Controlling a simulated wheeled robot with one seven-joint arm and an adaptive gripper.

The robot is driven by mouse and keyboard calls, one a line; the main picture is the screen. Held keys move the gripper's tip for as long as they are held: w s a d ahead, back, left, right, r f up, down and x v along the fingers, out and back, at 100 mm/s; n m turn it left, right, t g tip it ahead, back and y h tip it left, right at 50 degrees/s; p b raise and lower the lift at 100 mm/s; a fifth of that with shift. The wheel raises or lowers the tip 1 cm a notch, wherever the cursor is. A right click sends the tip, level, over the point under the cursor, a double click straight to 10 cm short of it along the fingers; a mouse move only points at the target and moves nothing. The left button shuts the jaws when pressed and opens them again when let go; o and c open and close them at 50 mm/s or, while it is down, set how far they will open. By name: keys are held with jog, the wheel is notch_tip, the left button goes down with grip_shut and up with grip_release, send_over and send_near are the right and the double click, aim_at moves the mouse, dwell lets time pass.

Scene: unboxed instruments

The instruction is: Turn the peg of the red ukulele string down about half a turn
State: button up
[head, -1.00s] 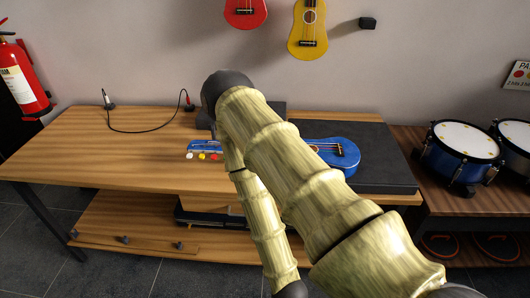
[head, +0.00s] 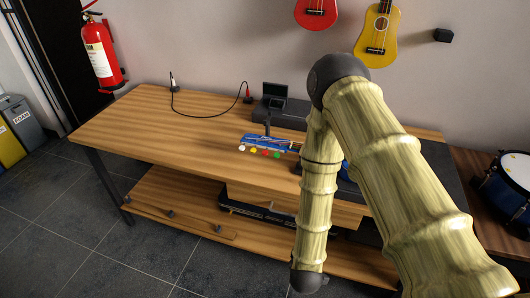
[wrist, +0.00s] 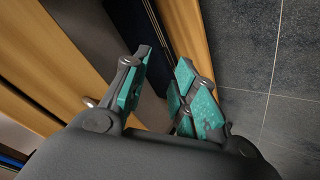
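A blue ukulele lies on the workbench (head: 150,121). Its blue headstock (head: 262,141) shows in the head view just left of my arm, with white, yellow, red and green pegs along its near edge. The red peg (head: 264,153) is between the yellow peg (head: 254,151) and the green peg (head: 277,155). My arm hides most of the ukulele's body. My gripper (wrist: 163,65) shows in the wrist view with its teal-padded fingers apart and nothing between them. It is away from the pegs, facing wooden furniture edges and floor tiles. No peg or string shows in the wrist view.
A small dark device (head: 274,97) stands behind the headstock. A black cable (head: 205,116) lies on the bench, whose left part is otherwise clear. A lower shelf (head: 175,205) sits beneath. A red ukulele (head: 316,12) and a yellow one (head: 378,27) hang on the wall.

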jog(key=w+a+r+n+t, duration=0.1)
jog(key=w+a+r, duration=0.1)
jog(key=w+r, duration=0.1)
jog(key=w+a+r+n+t+h+p, duration=0.1)
jog(key=w+a+r+t, duration=0.1)
jog(key=w+a+r, duration=0.1)
jog(key=w+a+r+n+t, duration=0.1)
jog(key=w+a+r, duration=0.2)
jog(key=w+r, duration=0.1)
jog(key=shift+w+a+r+n+t+h+p, duration=0.25)
jog(key=shift+w+r+n+t+h+p, duration=0.05)
jog(key=shift+n+t, duration=0.1)
jog(key=n+t+h+p, duration=0.2)
jog(key=n+t+h, duration=0.1)
jog(key=t+h, duration=0.1)
send_near(265, 153)
jog(key=p+x, duration=0.2)
jog(key=x, duration=0.6)
jog(key=shift+w, duration=0.4)
jog(key=shift+d+f, duration=0.1)
grip_shut()
